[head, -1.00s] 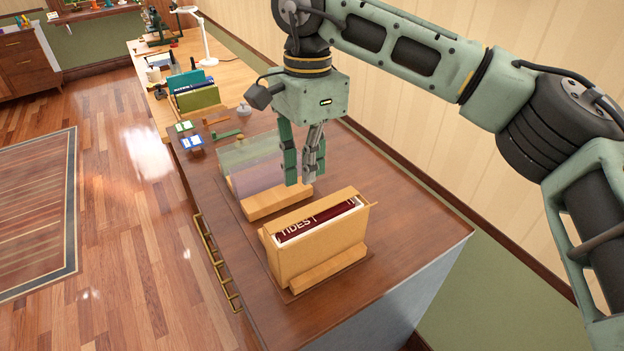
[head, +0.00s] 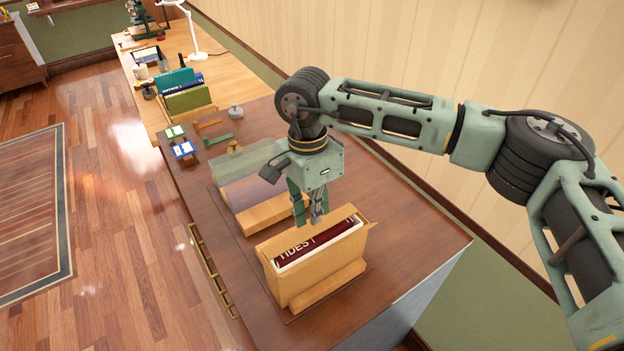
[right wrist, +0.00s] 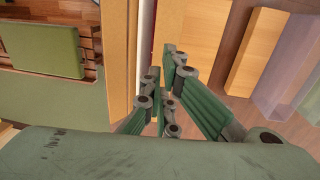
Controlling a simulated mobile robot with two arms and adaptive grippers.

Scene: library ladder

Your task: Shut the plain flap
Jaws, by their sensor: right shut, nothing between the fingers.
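A tan case (head: 290,287) stands upright on the brown cabinet top, its top open. A dark red book lettered TIDES (head: 318,240) sits inside it. A plain tan flap (head: 345,215) stands out along the case's far upper edge; it shows as a broad tan panel in the right wrist view (right wrist: 205,25). My right gripper (head: 309,222) is shut and empty, pointing down at the far side of the case by the flap. Whether its fingertips touch the flap I cannot tell. The gripper hides part of the flap. My left gripper is not in view.
Just behind stands a clear, purplish case (head: 250,190) on a wooden block. Small stands (head: 183,149), a green piece (head: 217,140) and a grey knob (head: 236,111) lie farther back. Upright books (head: 190,98) stand on the far desk. The wall is at the right.

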